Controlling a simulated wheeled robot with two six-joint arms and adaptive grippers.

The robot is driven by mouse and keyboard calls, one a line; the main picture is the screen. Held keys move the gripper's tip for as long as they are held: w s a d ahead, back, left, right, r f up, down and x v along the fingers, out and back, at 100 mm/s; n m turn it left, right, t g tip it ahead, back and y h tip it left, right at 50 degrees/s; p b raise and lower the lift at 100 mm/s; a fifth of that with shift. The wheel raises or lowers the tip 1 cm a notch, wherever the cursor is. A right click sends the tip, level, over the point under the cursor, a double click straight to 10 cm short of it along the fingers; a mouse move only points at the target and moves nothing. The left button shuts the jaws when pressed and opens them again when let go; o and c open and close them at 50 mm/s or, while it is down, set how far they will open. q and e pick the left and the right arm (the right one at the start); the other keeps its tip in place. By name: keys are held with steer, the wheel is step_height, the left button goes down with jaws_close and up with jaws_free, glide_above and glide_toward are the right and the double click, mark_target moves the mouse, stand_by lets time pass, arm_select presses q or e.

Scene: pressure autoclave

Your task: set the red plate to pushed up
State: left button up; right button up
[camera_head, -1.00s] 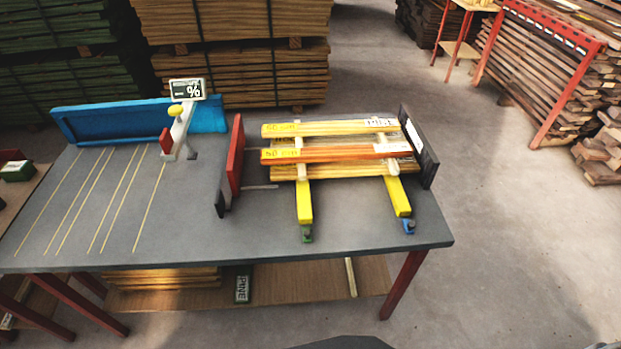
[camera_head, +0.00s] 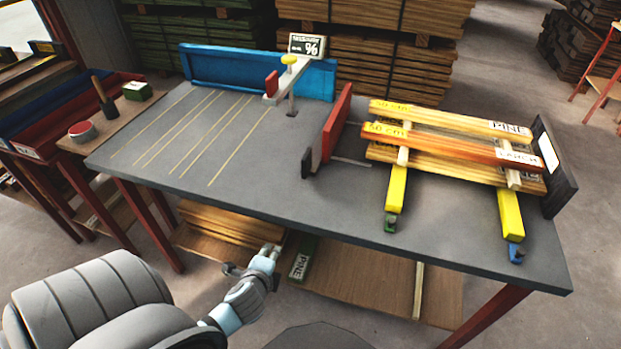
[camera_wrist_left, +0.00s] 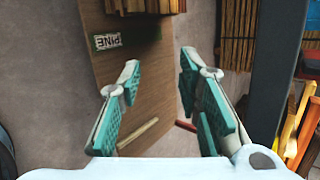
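In the left wrist view the left gripper (camera_wrist_left: 160,88) is open and empty, over the lower shelf. The right gripper is not in view.
A dark end panel (camera_head: 555,165) stands right of the boards. Two yellow bars (camera_head: 396,190) lie under the boards toward the front edge. A blue fence (camera_head: 215,68) and a white stand with a percent sign (camera_head: 307,46) are at the back.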

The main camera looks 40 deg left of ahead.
arm_select(q)
steer(key=w+r+m+t+b, duration=0.1)
steer(key=r, duration=0.2)
steer(key=w+r+m+t+y+b, duration=0.1)
steer(key=r, duration=0.2)
steer(key=r+m+t+y+b, duration=0.1)
steer(key=r, duration=0.2)
steer(key=shift+w+a+r+m, duration=0.3)
steer(key=shift+w+a+m, duration=0.05)
steer(key=shift+w+m, duration=0.05)
steer(key=r+m, duration=0.1)
steer(key=w+r+m+t, duration=0.1)
steer(key=m, duration=0.1)
steer(key=w+r+m+t+p, duration=0.1)
steer(key=shift+a+r, duration=0.25)
steer(key=shift+r, duration=0.1)
steer(key=m+t+h, duration=0.1)
steer(key=m+t, duration=0.2)
steer(key=m, duration=0.7)
glide_toward(310, 149)
steer(key=shift+h, duration=0.3)
steer(key=x, duration=0.5)
steer(key=b+x, duration=0.1)
steer(key=x, duration=0.2)
steer(key=shift+s+a+f, duration=0.1)
steer(key=shift+a+f, duration=0.2)
steer(key=shift+f, duration=0.1)
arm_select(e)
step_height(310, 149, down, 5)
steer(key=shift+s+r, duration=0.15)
